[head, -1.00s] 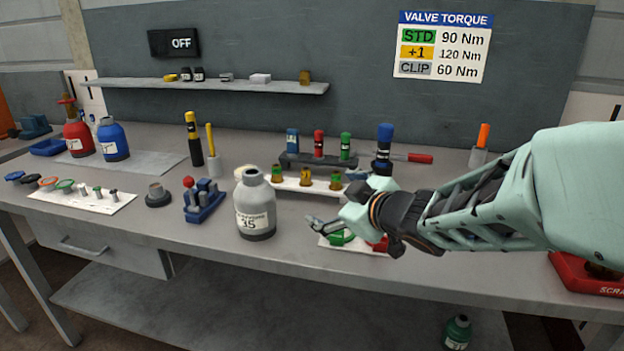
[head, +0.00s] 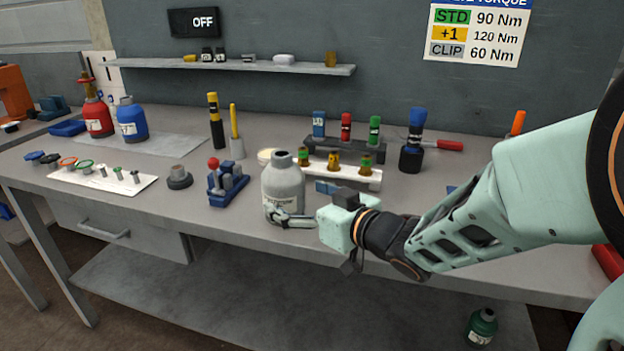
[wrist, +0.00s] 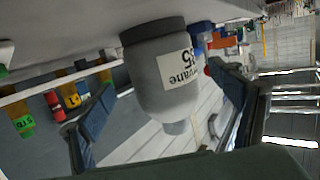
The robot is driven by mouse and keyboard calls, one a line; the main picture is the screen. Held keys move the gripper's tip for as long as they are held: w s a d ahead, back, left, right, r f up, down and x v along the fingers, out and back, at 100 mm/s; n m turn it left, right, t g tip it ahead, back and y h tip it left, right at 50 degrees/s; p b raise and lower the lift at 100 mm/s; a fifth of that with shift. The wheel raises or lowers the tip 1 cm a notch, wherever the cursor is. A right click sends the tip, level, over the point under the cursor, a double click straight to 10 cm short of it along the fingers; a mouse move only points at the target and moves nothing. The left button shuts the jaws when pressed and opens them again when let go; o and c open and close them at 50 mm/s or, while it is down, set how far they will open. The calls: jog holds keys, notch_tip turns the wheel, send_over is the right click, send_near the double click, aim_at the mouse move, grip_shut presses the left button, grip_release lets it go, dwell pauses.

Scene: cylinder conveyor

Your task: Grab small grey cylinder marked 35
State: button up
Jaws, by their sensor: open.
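The small grey cylinder (head: 283,186) stands upright near the front edge of the bench in the head view, its lower label partly covered by my gripper. In the wrist view the grey cylinder (wrist: 165,85) appears upside down, with its label ending in "35" visible. My gripper (head: 290,218) is open at the front right of the cylinder, low near its base. In the wrist view the two blue-padded fingers of my gripper (wrist: 165,115) stand apart, with the cylinder between them in the picture. I cannot tell whether either finger touches it.
A blue block rack with a red knob (head: 228,184) stands left of the cylinder. A white rack with several small fittings (head: 345,174) is behind it to the right. Red (head: 97,120) and blue (head: 131,122) cylinders stand at the back left. A green cylinder (head: 481,327) is below the bench.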

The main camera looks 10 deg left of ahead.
jog(key=b+x, duration=0.1)
jog(key=x, duration=0.3)
jog(key=shift+w+a, duration=0.1)
jog(key=shift+a, duration=0.3)
jog(key=c, duration=2.1)
jog(key=shift+r, duration=0.2)
jog(key=shift+c, duration=0.4)
jog(key=shift+r, duration=0.15)
